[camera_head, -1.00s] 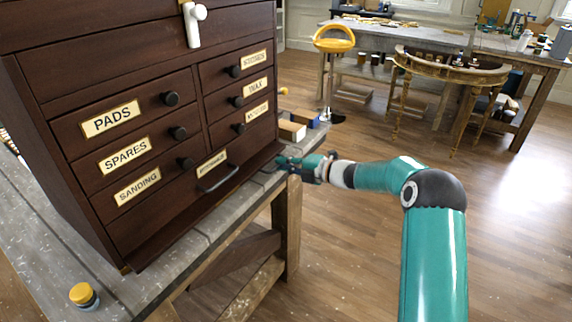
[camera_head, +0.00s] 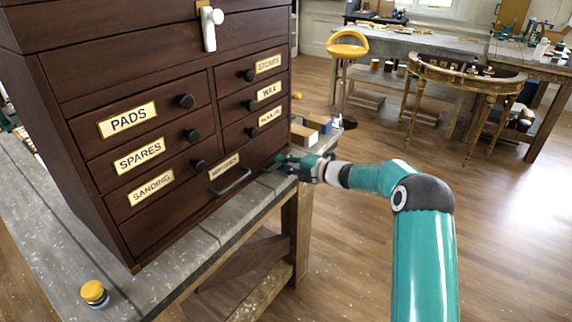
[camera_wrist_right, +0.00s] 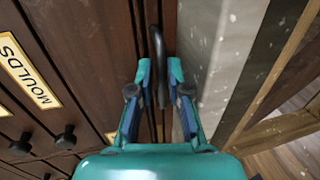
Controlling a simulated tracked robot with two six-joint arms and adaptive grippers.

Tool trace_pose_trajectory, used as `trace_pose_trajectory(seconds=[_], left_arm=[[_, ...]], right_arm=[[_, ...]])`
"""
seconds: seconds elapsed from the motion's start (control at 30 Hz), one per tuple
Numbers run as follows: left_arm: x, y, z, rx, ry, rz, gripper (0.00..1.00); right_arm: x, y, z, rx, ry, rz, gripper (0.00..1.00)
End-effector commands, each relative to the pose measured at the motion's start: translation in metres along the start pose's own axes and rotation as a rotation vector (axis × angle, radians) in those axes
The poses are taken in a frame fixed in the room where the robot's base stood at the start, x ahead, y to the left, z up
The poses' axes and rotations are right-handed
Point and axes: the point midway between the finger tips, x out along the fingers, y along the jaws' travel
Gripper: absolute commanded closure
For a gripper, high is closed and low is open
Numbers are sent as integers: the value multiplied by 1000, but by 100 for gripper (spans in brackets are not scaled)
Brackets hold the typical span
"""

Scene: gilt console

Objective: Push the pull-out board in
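The pull-out board is a dark wooden strip (camera_head: 172,241) along the foot of the chest front. It looks about level with the chest face in the head view; any small gap is too fine to tell. My right gripper (camera_head: 278,163) is at the chest's lower right front corner, close to the bottom drawer. In the right wrist view its two fingers (camera_wrist_right: 160,72) stand apart, with a curved black handle (camera_wrist_right: 158,50) between them. I cannot tell whether they touch the wood. My left gripper is out of view.
The dark chest (camera_head: 150,55) has labelled drawers with black knobs, and a black bar handle (camera_head: 230,181) low down. It stands on a grey bench (camera_head: 50,215). A yellow-capped jar (camera_head: 94,293) stands at the bench's front left. Small boxes (camera_head: 310,128) sit behind my gripper.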

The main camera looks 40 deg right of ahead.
Motion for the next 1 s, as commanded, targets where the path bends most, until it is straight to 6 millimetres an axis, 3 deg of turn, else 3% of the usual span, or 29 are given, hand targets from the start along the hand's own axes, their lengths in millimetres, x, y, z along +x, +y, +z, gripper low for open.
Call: trace_pose_trajectory(seconds=[0.33, 0.47, 1.0], left_arm=[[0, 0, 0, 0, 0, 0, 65], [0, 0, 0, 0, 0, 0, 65], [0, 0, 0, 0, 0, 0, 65]], right_arm=[[-5, -1, 2, 0, -4, -1, 79], [-16, -1, 4, 0, -7, -2, 79], [-109, -2, 3, 0, -5, -3, 79]])
